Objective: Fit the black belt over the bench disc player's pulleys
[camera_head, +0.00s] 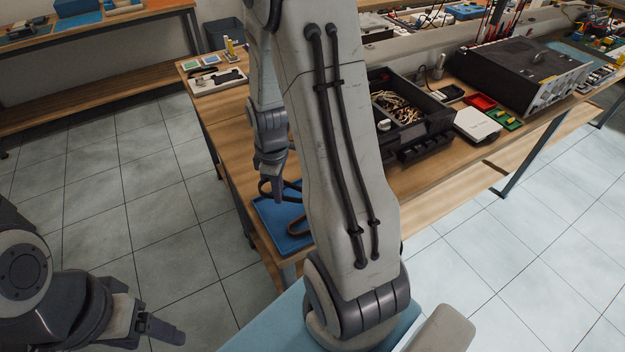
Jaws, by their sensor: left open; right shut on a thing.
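My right gripper (277,188) points down over a blue mat (268,215) on the wooden bench. It is shut on a thin black loop, the black belt (263,187), which shows beside its fingers. The loop's far part is hidden by my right arm. My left gripper (160,328) is open and empty at the lower left, over the tiled floor and away from the bench. A large black device with a silver front (520,76) stands at the right of the bench. I cannot tell whether it is the disc player, and I see no pulleys.
A black toolbox with wires (432,124), a white box (477,125) and a red tray (480,101) stand further right. The bench's left part is mostly clear.

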